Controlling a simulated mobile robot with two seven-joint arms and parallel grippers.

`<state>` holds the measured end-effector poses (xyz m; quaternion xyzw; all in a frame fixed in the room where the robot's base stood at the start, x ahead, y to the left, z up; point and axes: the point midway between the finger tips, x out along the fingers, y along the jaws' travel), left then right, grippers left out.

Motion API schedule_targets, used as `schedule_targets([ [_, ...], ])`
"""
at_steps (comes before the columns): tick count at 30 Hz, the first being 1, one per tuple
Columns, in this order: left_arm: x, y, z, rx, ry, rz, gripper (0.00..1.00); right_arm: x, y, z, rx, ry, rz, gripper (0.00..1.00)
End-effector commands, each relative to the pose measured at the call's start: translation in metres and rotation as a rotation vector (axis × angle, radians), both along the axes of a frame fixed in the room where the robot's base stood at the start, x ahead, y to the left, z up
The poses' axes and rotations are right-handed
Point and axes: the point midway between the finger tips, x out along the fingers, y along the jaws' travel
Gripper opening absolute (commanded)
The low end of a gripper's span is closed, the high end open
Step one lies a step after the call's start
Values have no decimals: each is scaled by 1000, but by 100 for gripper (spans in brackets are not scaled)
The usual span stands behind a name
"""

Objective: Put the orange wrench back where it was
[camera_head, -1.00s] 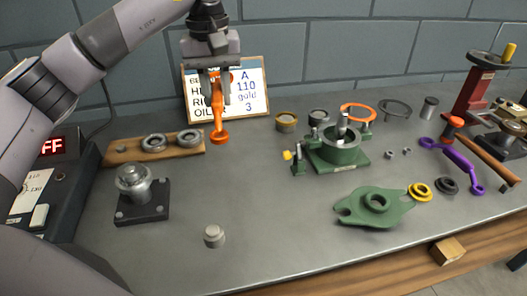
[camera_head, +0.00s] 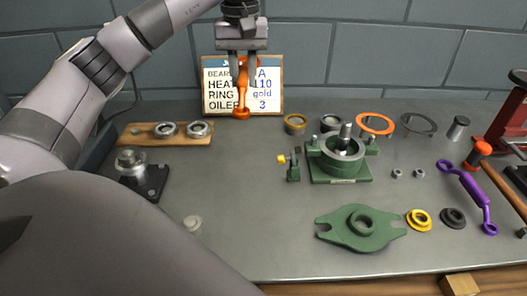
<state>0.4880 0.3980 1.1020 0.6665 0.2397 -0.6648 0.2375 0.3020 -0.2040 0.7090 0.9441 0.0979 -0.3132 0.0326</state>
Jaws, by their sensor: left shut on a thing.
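The orange wrench (camera_head: 241,92) hangs upright in my left gripper (camera_head: 242,80), in front of the white sign board. My left gripper is shut on its upper part. The wrench's lower ring end is near the back of the table; I cannot tell whether it touches the tabletop. My right gripper is not in view.
The sign board (camera_head: 212,98) stands at the back. A wooden strip with bearing rings (camera_head: 150,140) lies to its left. A green housing (camera_head: 338,160), green cover (camera_head: 360,228), purple wrench (camera_head: 467,186) and several rings lie to the right. My arm hides the front left.

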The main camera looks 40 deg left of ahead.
Motion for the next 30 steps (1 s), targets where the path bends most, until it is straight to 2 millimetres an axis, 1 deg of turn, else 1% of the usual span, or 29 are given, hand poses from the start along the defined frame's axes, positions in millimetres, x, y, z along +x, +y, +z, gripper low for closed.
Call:
schedule_targets([
  [5, -2, 7, 2, 1, 0, 9, 0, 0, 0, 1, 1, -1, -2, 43],
  [8, -2, 8, -6, 1, 1, 9, 0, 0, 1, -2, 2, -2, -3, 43],
  [11, -2, 8, -23, 0, 3, 9, 0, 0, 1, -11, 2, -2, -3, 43],
  [17, -3, 8, -66, 0, 4, 9, 0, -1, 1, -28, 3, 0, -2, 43],
  [18, -3, 8, -74, 3, 5, 10, 0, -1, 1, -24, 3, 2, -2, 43],
  [24, -3, 8, -123, 3, 5, 9, 0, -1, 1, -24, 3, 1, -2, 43],
  [27, -3, 8, -141, 2, 2, 9, 0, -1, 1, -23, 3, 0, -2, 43],
  [30, -2, 8, -151, 1, 1, 9, 0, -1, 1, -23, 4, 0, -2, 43],
])
